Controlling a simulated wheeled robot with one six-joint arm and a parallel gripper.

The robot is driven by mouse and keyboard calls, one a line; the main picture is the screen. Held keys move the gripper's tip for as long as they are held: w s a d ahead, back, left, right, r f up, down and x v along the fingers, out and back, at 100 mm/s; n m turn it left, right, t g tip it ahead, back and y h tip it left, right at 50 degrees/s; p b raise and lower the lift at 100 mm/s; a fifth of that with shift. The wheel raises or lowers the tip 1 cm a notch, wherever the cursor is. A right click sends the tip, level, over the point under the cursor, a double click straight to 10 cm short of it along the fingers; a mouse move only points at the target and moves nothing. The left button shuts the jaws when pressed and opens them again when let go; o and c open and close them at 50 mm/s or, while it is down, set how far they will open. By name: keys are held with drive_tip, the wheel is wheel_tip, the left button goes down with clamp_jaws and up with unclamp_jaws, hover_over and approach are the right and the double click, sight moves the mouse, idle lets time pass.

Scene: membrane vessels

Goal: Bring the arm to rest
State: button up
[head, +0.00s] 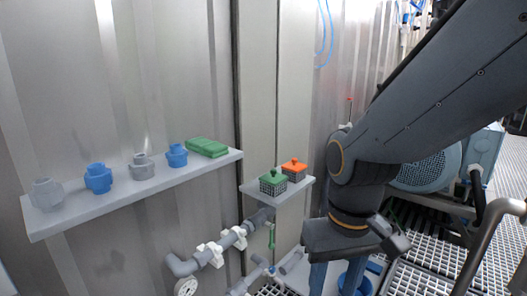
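My arm reaches in from the upper right and bends down at its wrist. My gripper (334,279) points downward at the lower middle right, right of the small shelf. Its two blue fingers stand apart with nothing seen between them. The fingertips are close to the bottom edge of the picture. No object is seen in the gripper.
A long wall shelf (135,190) bears grey and blue fittings and a green pad (207,147). A smaller shelf (277,201) bears a green-lidded basket (272,183) and an orange-lidded basket (294,170), close left of my wrist. Pipes (205,255) run below. A handrail (480,245) stands right.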

drive_tip(key=d+r+m+p, duration=0.2)
drive_tip(key=d+r+p, duration=0.5)
drive_tip(key=p, duration=0.5)
drive_tip(key=shift+s+d+r+p, duration=0.15)
drive_tip(key=shift+s+r+p, duration=0.15)
drive_tip(key=shift+p, duration=0.1)
